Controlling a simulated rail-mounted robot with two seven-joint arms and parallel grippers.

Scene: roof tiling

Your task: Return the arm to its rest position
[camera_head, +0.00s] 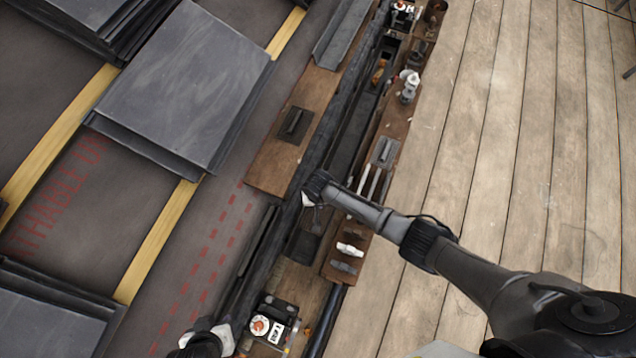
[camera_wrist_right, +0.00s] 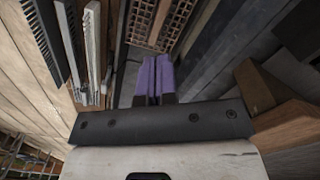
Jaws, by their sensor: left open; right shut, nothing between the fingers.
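My left gripper (camera_head: 222,334) shows at the bottom edge of the head view, open, with most of its arm out of frame. My right arm reaches in from the lower right of the head view, and its gripper (camera_head: 307,199) is over the long tool trough, beside the wooden board. In the right wrist view the purple fingers of the right gripper (camera_wrist_right: 153,78) are shut together with nothing between them.
Grey tiles (camera_head: 190,85) lie on yellow battens (camera_head: 160,240) at left. A wooden tool tray (camera_head: 345,225) with hammers runs along the roof edge. A perforated brick-like block (camera_wrist_right: 160,22) lies ahead of the right fingers. Plank decking (camera_head: 510,150) at right is mostly clear.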

